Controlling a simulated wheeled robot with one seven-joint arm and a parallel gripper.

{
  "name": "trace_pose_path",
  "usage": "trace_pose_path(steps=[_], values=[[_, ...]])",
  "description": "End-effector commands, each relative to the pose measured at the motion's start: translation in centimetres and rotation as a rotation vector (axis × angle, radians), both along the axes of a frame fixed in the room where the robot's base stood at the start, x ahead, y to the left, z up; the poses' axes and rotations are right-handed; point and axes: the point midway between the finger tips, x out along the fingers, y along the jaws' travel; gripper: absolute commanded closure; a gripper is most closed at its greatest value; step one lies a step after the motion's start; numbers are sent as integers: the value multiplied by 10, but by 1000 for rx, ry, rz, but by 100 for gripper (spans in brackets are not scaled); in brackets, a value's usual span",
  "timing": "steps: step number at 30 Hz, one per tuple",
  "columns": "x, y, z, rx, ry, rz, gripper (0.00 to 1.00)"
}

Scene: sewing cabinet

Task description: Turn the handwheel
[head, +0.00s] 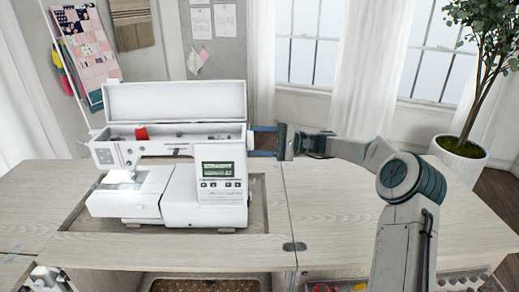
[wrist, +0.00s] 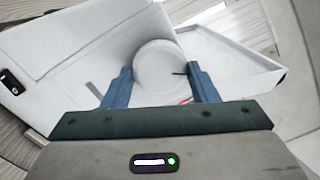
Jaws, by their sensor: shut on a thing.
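The white sewing machine (head: 165,185) stands on the wooden cabinet top with its lid raised. Its handwheel (wrist: 158,68), a round white knob on the machine's right side, shows in the wrist view. My gripper (head: 263,141) reaches in from the right at the height of the handwheel. In the wrist view the two blue fingers of my gripper (wrist: 160,85) are on either side of the handwheel, shut on it. In the head view the handwheel is mostly hidden by the fingers.
The wooden cabinet top (head: 330,215) is clear to the right of the machine, under my arm. A red thread spool (head: 142,134) sits in the machine's open top. A potted plant (head: 458,158) stands at the right, beyond the cabinet.

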Motion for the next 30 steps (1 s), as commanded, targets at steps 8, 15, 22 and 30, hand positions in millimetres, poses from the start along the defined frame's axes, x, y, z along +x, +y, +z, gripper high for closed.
trace_pose_path(steps=[8, 15, 22, 30], values=[[1, -1, -3, 1, -251, -1, 70], [1, 0, -1, 1, -415, 0, 70], [1, 0, 0, 2, -509, 0, 70], [1, 0, 2, 2, -546, 0, 70]])
